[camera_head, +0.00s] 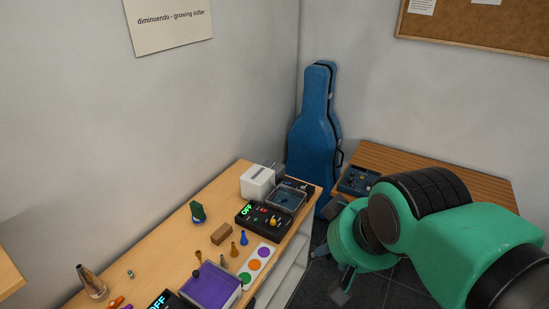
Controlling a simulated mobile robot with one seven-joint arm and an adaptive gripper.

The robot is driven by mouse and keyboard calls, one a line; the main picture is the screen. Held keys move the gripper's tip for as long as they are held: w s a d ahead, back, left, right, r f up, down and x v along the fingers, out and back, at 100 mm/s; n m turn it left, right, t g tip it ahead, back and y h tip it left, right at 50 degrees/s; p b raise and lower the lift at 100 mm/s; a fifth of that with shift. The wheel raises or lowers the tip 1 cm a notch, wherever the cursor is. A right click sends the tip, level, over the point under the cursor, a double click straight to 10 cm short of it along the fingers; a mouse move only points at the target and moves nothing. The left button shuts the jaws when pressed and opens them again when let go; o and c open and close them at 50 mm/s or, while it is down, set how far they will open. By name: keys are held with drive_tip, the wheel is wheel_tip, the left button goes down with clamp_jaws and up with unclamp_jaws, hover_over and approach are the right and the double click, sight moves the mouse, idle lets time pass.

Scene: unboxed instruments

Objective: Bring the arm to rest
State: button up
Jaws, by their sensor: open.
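My arm, green with black joints, reaches in from the lower right of the head view. My gripper (331,272) hangs at the end of it, over the dark floor to the right of the bench (150,250). Its dark fingers are spread apart and nothing shows between them. It is clear of the bench edge in the picture. The upper part of the gripper is partly hidden by my wrist.
On the bench stand a white box (257,181), a black device reading OFF (250,219), a purple-lined tray (212,284), a colour-dot card (257,262) and several small pieces. A blue instrument case (314,130) stands in the corner. A wooden table (450,172) lies behind my arm.

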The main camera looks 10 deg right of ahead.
wheel_tip(320, 180, down, 13)
drive_tip(key=b, duration=1.2)
